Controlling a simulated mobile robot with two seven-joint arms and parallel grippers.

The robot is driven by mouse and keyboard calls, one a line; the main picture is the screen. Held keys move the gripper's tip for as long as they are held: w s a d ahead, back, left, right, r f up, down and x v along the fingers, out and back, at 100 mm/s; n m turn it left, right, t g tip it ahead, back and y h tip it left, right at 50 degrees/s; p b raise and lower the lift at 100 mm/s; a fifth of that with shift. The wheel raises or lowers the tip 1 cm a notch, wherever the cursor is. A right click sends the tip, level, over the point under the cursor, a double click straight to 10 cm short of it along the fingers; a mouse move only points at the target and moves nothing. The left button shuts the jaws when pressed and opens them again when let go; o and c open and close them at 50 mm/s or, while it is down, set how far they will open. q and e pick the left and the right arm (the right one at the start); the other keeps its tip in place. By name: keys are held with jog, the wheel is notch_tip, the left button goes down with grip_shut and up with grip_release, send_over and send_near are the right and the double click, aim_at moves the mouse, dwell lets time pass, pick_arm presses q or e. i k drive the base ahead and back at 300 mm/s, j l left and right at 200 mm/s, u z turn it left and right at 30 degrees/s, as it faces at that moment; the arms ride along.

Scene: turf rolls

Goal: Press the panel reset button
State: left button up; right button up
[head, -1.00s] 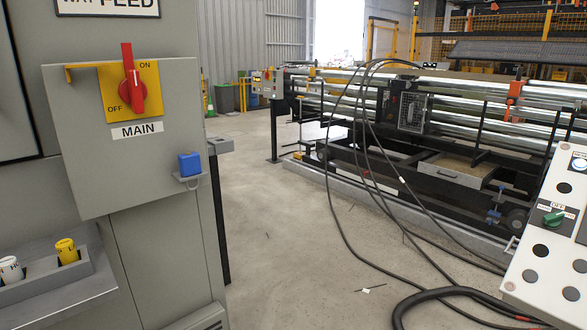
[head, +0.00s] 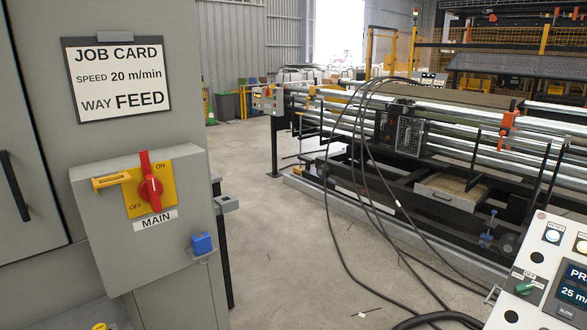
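The white control panel (head: 517,311) stands at the lower right, cut off by the frame edge. It has a round lit button (head: 552,236) and a second lit button with a blue rim (head: 581,246) near its top. The small labels are too small to read, so I cannot tell which button is reset. Neither of my grippers is in view.
Black cables (head: 362,200) hang to the floor. A roller machine (head: 410,130) stands behind. Open concrete floor (head: 265,230) lies between.

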aim_at(553, 236)
jog(key=k+z, duration=0.1)
jog(key=z, duration=1.55)
